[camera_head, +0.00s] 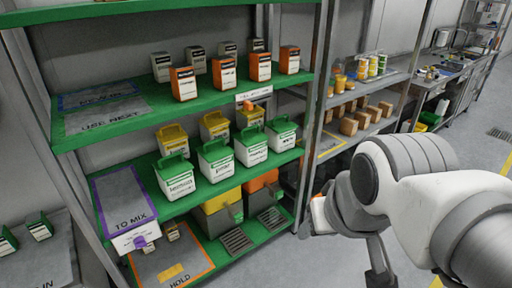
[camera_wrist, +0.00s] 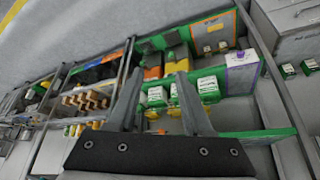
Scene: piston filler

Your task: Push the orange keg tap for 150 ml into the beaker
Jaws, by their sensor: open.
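The orange keg (camera_head: 262,182) stands on the low green shelf, beside a yellow keg (camera_head: 222,200). Each has a dark grey front and a slotted drip tray before it. The orange keg also shows in the upside-down wrist view (camera_wrist: 152,72), small and partly behind a finger. I cannot pick out a beaker in either view. My gripper (camera_wrist: 160,74) is open and empty, its two grey fingers spread toward the distant rack. In the head view it is mostly hidden under my arm, away from the kegs.
White green-lidded tubs (camera_head: 215,160) and yellow tubs line the shelf above the kegs. Orange and white boxes (camera_head: 222,72) stand higher. A purple-marked white box (camera_head: 135,238) sits at the TO MIX edge. A rack post (camera_head: 306,150) stands right of the kegs. The floor in front is clear.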

